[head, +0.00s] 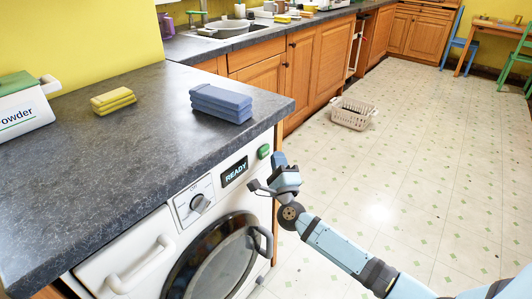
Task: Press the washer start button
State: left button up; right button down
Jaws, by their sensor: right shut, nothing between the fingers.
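The white washer (150,245) stands under the dark counter, its front facing right. A green button (264,151) sits at the right end of its control panel, next to a display (235,171) reading "READY". A dial (200,203) is further left on the panel. The round dark door (212,262) is shut and has a handle on its right side. My right gripper (256,186) is shut and empty, just below and close to the green button. I cannot tell whether it touches the washer's front. My left gripper is not in view.
A laundry basket (352,113) lies on the floor beside the wooden cabinets. The tiled floor to the right is mostly clear. A blue chair (458,50) stands far back.

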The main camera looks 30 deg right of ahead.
dwell(0.7)
jog(key=shift+w+a, duration=0.2)
jog(key=shift+w, duration=0.2)
jog(key=shift+w+a, duration=0.1)
jog(key=shift+w, duration=0.25)
dwell(0.5)
jog(key=shift+s, duration=0.1)
jog(key=shift+s+d+p, duration=0.3)
jog(key=shift+s, duration=0.35)
jog(key=shift+s+d+p, duration=0.2)
jog(key=shift+s+d, duration=0.1)
jog(key=shift+s, duration=0.5)
jog(key=shift+s+d+p, duration=0.25)
jog(key=shift+s+d, duration=0.1)
jog(key=shift+s, duration=0.4)
jog(key=shift+s+d+p, duration=0.2)
jog(key=shift+s+d, duration=0.1)
jog(key=shift+s, duration=0.5)
